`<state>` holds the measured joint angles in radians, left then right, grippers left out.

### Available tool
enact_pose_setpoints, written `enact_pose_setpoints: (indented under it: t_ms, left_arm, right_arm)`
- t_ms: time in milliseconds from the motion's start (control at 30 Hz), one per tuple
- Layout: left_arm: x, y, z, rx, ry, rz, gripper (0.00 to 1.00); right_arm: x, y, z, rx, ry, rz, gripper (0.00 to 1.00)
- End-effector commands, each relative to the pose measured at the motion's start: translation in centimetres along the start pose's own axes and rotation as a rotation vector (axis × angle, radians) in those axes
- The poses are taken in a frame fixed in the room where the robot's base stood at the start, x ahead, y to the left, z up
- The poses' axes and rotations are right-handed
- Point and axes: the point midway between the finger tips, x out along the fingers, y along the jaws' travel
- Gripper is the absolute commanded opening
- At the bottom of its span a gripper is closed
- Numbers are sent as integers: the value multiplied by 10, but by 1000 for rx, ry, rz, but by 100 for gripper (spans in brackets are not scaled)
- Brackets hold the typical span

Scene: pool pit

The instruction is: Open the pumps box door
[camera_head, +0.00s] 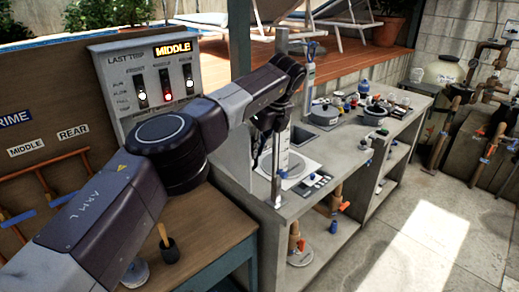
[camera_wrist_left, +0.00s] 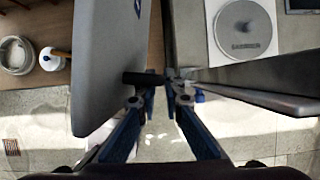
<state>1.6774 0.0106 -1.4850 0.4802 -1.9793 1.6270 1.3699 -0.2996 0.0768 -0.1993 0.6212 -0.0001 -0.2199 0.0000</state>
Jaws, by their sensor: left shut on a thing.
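My left gripper (camera_head: 268,122) points down at the near end of the grey counter, partly hidden by my own arm in the head view. In the left wrist view its two fingers (camera_wrist_left: 158,98) are closed around a dark handle bar beside a tall grey panel (camera_wrist_left: 100,60). The panel looks like the pumps box door or side; which one I cannot tell. In the head view a pale grey upright panel (camera_head: 236,160) stands just behind my arm, by the gripper. How far the door stands open is unclear. My right gripper is not in view.
A control panel (camera_head: 120,68) with a MIDDLE display stands behind a wooden bench (camera_head: 205,240). The grey counter (camera_head: 345,150) runs back right, holding pots and small parts. A white sheet with a round grey disc (camera_wrist_left: 243,27) lies beside the gripper. Paved floor (camera_head: 420,250) is free at the right.

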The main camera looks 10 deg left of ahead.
Motion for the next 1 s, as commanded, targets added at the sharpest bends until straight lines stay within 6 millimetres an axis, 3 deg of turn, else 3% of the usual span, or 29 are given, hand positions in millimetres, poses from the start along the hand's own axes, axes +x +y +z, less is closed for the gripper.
enact_pose_setpoints:
  t_ms: [33,200,233,300,667,767,1000]
  left_arm:
    - [-2,2,11,-13,-16,-1,0]
    - [-2,3,11,-15,-16,0,0]
    - [-2,3,12,-15,-16,0,9]
    - [-2,3,12,-15,-16,0,16]
    - [-7,2,12,-15,-17,-1,16]
    - [-20,2,10,-14,-17,-1,16]
    - [-73,0,6,-11,-15,-4,16]
  right_arm:
    - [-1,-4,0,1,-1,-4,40]
    - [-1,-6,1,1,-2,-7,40]
    - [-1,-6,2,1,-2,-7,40]
    - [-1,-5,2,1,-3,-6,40]
    - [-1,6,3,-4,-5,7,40]
    - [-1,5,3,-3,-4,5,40]
    - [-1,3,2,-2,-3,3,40]
